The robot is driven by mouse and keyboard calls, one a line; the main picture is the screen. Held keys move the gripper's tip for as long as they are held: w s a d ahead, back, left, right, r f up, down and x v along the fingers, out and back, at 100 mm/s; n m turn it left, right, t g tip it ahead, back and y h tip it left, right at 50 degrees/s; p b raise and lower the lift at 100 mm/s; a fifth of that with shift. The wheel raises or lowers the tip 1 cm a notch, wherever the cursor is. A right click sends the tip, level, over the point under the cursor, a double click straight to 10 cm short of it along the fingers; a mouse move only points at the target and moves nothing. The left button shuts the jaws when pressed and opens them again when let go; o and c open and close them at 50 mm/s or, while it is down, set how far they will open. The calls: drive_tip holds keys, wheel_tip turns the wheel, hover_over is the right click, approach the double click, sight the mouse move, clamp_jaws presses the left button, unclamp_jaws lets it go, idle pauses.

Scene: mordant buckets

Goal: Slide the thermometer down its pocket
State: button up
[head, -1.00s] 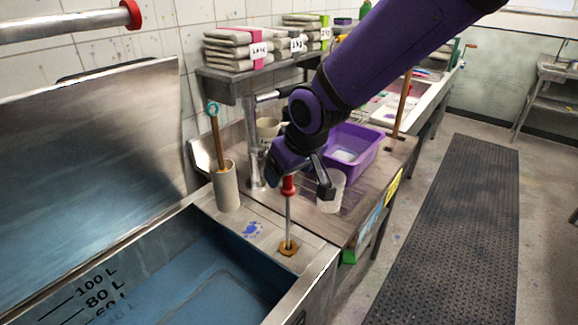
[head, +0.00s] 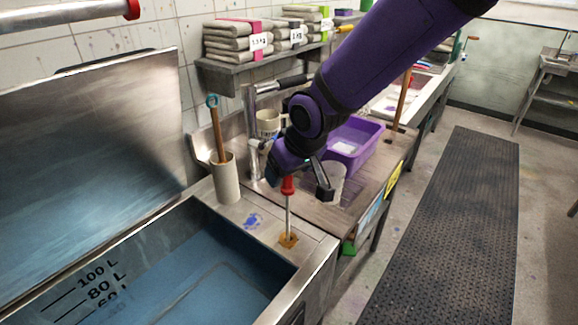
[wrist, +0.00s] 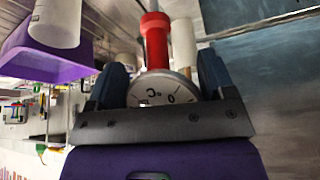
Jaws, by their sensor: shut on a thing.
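The thermometer has a red collar (head: 288,185), a thin metal stem (head: 288,215) and a round white dial (wrist: 163,90) with markings. It stands upright, its stem's lower end at the small brass-coloured pocket (head: 289,241) on the steel ledge of the vat. Whether the tip is inside the pocket is too small to tell for certain, but the stem meets it. My gripper (wrist: 163,77) is shut on the thermometer by its dial end, one finger on each side. In the head view my gripper (head: 300,178) hides the dial.
The vat (head: 170,275) holds blue liquid at the front left. A holder (head: 226,182) with a wooden-handled tool stands left of the thermometer. A purple tub (head: 362,140) and a clear beaker (head: 337,172) stand behind and right. A tap (head: 252,120) is behind.

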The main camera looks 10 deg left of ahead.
sight(287, 214)
wheel_tip(287, 214, down, 16)
drive_tip(key=shift+f, duration=0.15)
idle(6.8)
drive_tip(key=o, duration=0.9)
